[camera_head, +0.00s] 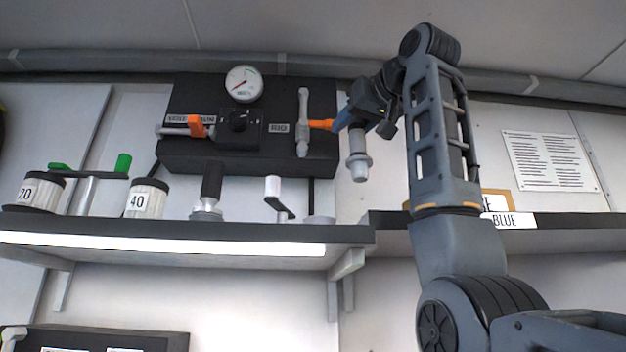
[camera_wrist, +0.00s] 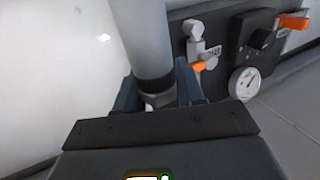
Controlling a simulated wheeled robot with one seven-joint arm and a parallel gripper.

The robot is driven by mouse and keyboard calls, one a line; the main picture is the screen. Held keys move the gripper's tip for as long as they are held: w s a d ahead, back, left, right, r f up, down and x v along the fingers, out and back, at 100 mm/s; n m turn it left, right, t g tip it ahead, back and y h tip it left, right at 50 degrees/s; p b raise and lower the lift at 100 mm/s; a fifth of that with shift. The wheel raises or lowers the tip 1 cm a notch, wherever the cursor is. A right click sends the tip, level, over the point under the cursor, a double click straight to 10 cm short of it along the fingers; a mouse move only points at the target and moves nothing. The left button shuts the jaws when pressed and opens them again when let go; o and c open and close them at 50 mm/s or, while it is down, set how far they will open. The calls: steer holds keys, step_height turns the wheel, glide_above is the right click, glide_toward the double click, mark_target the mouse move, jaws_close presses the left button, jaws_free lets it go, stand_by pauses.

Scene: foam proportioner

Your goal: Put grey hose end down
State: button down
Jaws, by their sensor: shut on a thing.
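The grey hose end (camera_head: 358,158) hangs below my gripper (camera_head: 345,118) in the head view, to the right of the black panel and above the shelf. It is a light grey cylinder with a wider collar near its lower end. In the wrist view the grey hose end (camera_wrist: 143,40) stands between the two dark fingers of my gripper (camera_wrist: 160,95), which is shut on it. My fingers hide part of its gripped section.
The black panel (camera_head: 258,160) carries a gauge (camera_head: 243,84), orange-handled valves and a selector. The shelf (camera_head: 160,229) holds canisters marked 20 (camera_head: 40,194) and 40 (camera_head: 147,199), a dark-topped fitting (camera_head: 209,195) and a crank (camera_head: 276,192). Signs (camera_head: 509,220) stand behind my arm.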

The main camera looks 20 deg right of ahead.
mark_target(359, 162)
steer(key=w+a+f+p, duration=0.2)
steer(key=w+a+f, duration=0.1)
steer(key=a+f, duration=0.3)
steer(key=shift+a+f, duration=0.3)
steer(key=shift+f, duration=0.95)
steer(key=c, duration=0.7)
jaws_free()
steer(key=shift+w, duration=0.1)
steer(key=s+b, duration=0.1)
steer(key=s, duration=0.3)
steer(key=s+b, duration=0.1)
steer(key=s, duration=0.3)
steer(key=s+d+b, duration=0.1)
steer(key=s+b, duration=0.1)
steer(key=s, duration=0.2)
